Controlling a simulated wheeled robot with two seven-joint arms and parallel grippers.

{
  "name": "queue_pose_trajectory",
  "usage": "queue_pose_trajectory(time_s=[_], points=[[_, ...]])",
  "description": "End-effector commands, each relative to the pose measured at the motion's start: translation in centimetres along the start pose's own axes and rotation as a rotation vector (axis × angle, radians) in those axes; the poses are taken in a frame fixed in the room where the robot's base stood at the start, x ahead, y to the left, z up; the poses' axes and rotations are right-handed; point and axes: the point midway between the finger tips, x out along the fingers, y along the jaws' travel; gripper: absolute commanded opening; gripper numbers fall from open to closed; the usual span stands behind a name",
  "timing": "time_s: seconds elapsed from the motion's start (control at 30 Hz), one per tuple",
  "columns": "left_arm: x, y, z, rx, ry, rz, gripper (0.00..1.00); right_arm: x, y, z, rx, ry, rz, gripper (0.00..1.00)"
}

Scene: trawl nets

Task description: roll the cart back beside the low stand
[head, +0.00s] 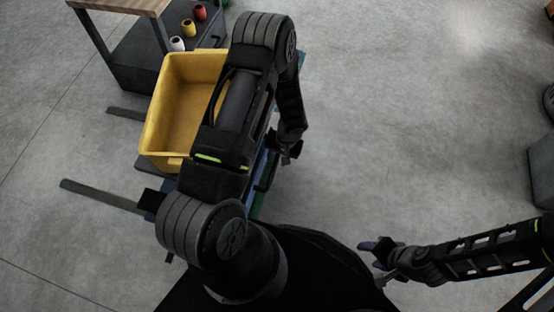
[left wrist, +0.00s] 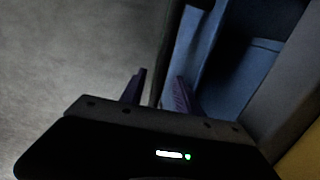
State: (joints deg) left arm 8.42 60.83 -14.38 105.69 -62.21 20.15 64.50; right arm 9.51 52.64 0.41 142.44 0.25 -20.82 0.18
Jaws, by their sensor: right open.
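The cart (head: 257,184) shows as narrow blue edges under and right of a yellow bin (head: 159,116); my left arm hides much of it. A dark low stand (head: 150,72) is beyond the bin at the upper left. My left gripper (head: 287,154) is at the cart's right side. In the left wrist view, its purple fingers (left wrist: 158,90) are apart beside the blue cart wall (left wrist: 245,80), with a thin dark bar between them; whether they clamp it is unclear. My right gripper (head: 377,262) is open and empty over the floor at the lower right.
Red, yellow and white spools (head: 189,28) sit on the stand, beside a wooden top (head: 122,5). Two dark flat bars (head: 100,195) stick out left of the cart at floor level. A grey box (head: 542,170) is at the right edge. The floor between is clear.

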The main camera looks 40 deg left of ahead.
Motion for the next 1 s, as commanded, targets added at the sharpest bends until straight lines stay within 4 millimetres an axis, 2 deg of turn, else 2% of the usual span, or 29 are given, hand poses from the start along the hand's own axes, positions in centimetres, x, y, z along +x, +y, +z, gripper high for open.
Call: queue_pose_trajectory(time_s=[0.1, 0.37, 0.8, 1.0], points=[[0.7, 0.04, -0.02, 0.0, 0.001, 0.001, 0.38, 0.21, 0.14, -0.09, 0.001, 0.002, 0.001, 0.53], [0.68, 0.01, -0.03, 0.0, 0.001, 0.001, 0.37, 0.16, 0.12, -0.11, 0.001, 0.003, 0.001, 0.53], [0.67, 0.02, -0.01, 0.0, 0.0, 0.001, 0.01, 0.16, 0.11, -0.09, 0.001, 0.002, 0.001, 0.53], [0.66, 0.02, -0.01, 0.0, 0.0, 0.001, 0.0, 0.16, 0.11, -0.08, 0.001, 0.002, 0.001, 0.53]])
